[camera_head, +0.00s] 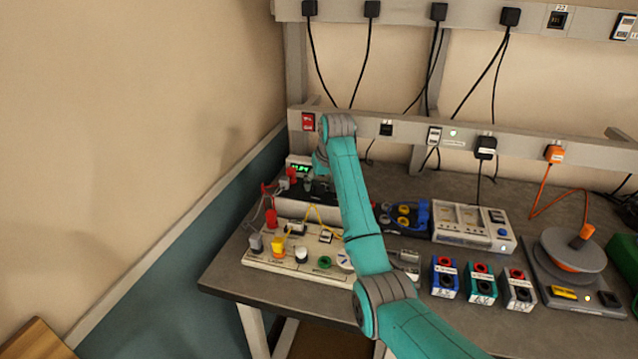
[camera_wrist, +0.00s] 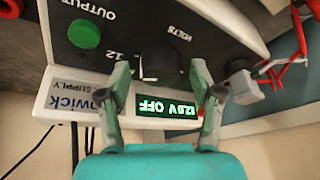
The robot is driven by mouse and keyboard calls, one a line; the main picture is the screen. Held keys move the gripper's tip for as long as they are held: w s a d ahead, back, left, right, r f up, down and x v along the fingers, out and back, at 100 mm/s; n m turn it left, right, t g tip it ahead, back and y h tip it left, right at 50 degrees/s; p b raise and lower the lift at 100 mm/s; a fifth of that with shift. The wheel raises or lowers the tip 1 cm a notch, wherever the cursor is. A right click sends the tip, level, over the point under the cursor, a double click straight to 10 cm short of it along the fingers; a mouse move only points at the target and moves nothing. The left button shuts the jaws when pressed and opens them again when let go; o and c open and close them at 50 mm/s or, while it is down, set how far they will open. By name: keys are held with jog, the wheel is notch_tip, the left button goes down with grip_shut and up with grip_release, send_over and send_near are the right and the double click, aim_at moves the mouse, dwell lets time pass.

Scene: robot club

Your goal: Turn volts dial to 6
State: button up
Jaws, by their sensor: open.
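The power supply (camera_head: 297,160) stands at the back left of the bench, partly hidden by my arm in the head view. In the wrist view its white and dark panel appears upside down. The black volts dial (camera_wrist: 159,63) lies between the two fingertips of my gripper (camera_wrist: 159,70), which is open around it. I cannot tell whether either finger touches the dial. A "12" mark shows just left of the dial. The lit green display (camera_wrist: 167,106) reads 12.0V OFF. A green output button (camera_wrist: 84,33) is left of the dial.
A white circuit board (camera_head: 285,264) with coloured terminals and leads lies in front of the supply. Several small coloured boxes (camera_head: 444,278) and a turntable-like device (camera_head: 572,256) stand to the right. Sockets and hanging cables line the rail (camera_head: 400,128) behind.

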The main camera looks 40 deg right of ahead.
jog(key=c, duration=1.1)
jog(key=shift+c, duration=0.2)
jog(key=shift+n, duration=0.3)
jog(key=n+y, duration=0.1)
jog(key=n, duration=0.2)
jog(key=shift+d, duration=0.15)
jog(key=n+y, duration=0.1)
jog(key=n, duration=0.2)
jog(key=shift+n+y, duration=0.3)
jog(key=shift+y, duration=0.1)
jog(key=n+g+y, duration=0.1)
jog(key=n, duration=0.2)
jog(key=n+g, duration=0.1)
jog(key=n, duration=0.2)
jog(key=shift+w+y, duration=0.15)
jog(key=shift+y, duration=0.25)
jog(key=shift+d, duration=0.1)
